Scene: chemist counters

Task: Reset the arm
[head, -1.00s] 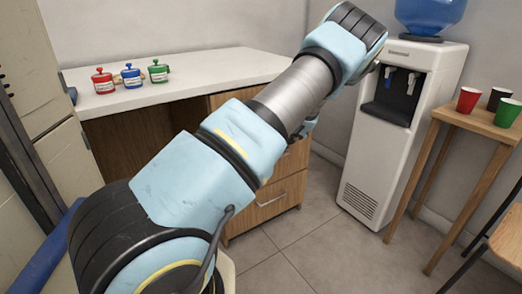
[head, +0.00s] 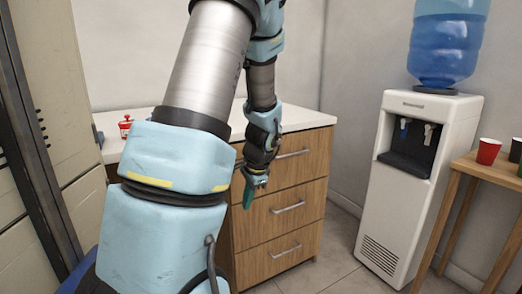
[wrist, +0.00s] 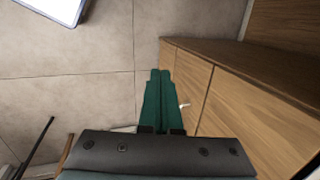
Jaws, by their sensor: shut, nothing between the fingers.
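My arm is raised in the head view, with its upper part standing up in front of the counter and its forearm hanging down. My gripper (head: 247,203) points downward in front of the wooden drawers (head: 285,205). In the wrist view the two green fingers of my gripper (wrist: 160,74) lie side by side, shut and empty. The wooden drawer fronts (wrist: 240,110) are close on the right of the fingers there, and the tiled floor lies below. I cannot tell whether the fingers touch the drawers.
A red-topped jar (head: 125,128) stands on the white counter (head: 300,118); my arm hides the area beside it. A white water dispenser (head: 400,190) stands to the right. A wooden stand (head: 470,170) with cups (head: 488,151) is at the right edge. Floor shows between drawers and dispenser.

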